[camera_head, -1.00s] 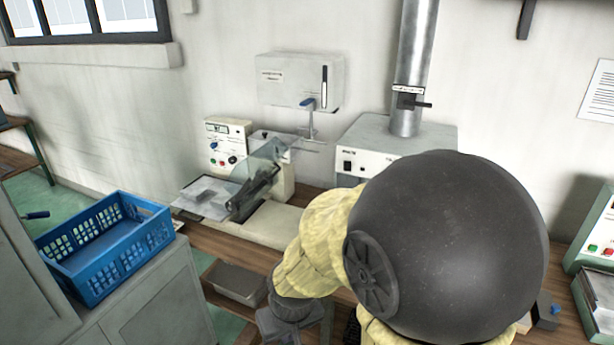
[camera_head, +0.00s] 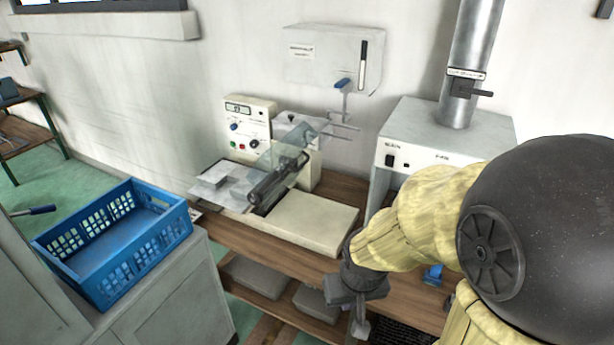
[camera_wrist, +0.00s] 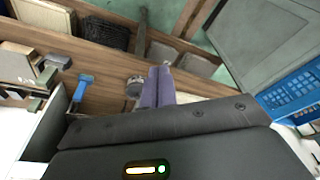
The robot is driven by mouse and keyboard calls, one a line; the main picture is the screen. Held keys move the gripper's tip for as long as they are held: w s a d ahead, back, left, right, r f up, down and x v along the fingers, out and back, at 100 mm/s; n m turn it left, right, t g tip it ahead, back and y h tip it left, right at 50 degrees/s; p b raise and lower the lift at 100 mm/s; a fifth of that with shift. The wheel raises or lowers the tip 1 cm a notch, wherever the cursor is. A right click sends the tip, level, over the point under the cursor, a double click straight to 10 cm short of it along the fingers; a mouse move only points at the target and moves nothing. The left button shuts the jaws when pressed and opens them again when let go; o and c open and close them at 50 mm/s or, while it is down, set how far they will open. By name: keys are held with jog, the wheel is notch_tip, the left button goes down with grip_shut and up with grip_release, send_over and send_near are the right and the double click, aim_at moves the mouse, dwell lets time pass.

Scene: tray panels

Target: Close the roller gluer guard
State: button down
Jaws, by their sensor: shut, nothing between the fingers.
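The roller gluer (camera_head: 310,222) is a cream machine on the wooden bench, with a dark roller (camera_head: 277,182) and a control box (camera_head: 248,125) behind. Its clear guard (camera_head: 284,156) stands tilted up at the roller; its edges are hard to make out. My gripper (camera_head: 361,326) is right of and in front of the machine, pointing down near the bench's front edge, apart from the guard. In the wrist view the fingers (camera_wrist: 160,75) are together and empty. I cannot make out the gluer in the wrist view.
A blue crate (camera_head: 180,222) stands on a grey cabinet at left. A grey fume box (camera_head: 410,135) with a metal duct stands right of the gluer. A wall box (camera_head: 325,60) hangs above. Grey bins (camera_head: 258,275) sit under the bench. A blue-handled tool (camera_wrist: 82,88) lies on the bench.

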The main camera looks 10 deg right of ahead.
jog(key=w+a+f+m+t+y+b, duration=0.2)
jog(key=w+f+t+b, duration=0.15)
jog(key=w, duration=0.55)
jog(key=w+a+f+m+t+y+b, duration=0.1)
jog(key=w+a+f+m+t+b, duration=0.1)
jog(key=w+f, duration=0.5)
jog(key=w+a+f+m+t+y+b, duration=0.2)
jog(key=w+m+t, duration=0.1)
jog(key=w, duration=0.8)
jog(key=w+d+r+m+t+h+b, duration=0.2)
jog(key=w+d+r+m+t+b, duration=0.2)
jog(key=w+d+m+t, duration=0.5)
jog(key=w+m+t, duration=0.1)
jog(key=m, duration=0.3)
jog(key=shift+d+r+b, duration=0.25)
jog(key=shift+d+b, duration=0.05)
jog(key=shift+b, duration=0.05)
